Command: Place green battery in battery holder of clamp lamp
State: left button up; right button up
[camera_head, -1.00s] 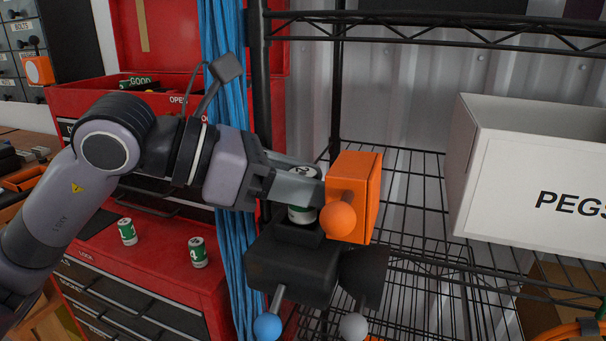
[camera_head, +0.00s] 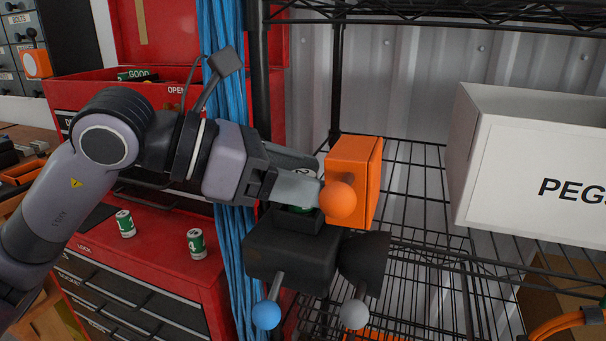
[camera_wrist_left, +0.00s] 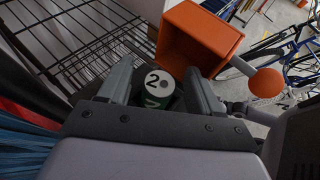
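The clamp lamp has a black body (camera_head: 290,262), an orange box-shaped part (camera_head: 366,185) and levers with orange, blue and grey balls. A green battery (camera_head: 303,210) stands upright at the black holder on top of the body, its lower part inside or hidden. Its white end marked 2 shows in the left wrist view (camera_wrist_left: 158,82). My left gripper (camera_head: 308,178) is over the holder, with its fingers on either side of the battery. In the wrist view, gaps show between the fingers and the battery, so it looks open. My right gripper is not in view.
Two green batteries (camera_head: 125,223) (camera_head: 197,244) stand on the red tool cabinet (camera_head: 165,258). Blue cables (camera_head: 238,265) hang behind my left gripper. A white PEGS box (camera_head: 530,170) is at right on the wire shelf (camera_head: 425,200). A bicycle (camera_wrist_left: 270,45) shows in the wrist view.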

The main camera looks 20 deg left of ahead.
pick_arm(q)
jog(key=shift+r+p, duration=0.4)
jog(key=shift+p, duration=0.05)
jog(key=shift+r+p, duration=0.35)
jog(key=shift+p, duration=0.05)
jog(key=b+v, duration=0.3)
jog(key=v, duration=0.9)
jog(key=shift+f, duration=0.1)
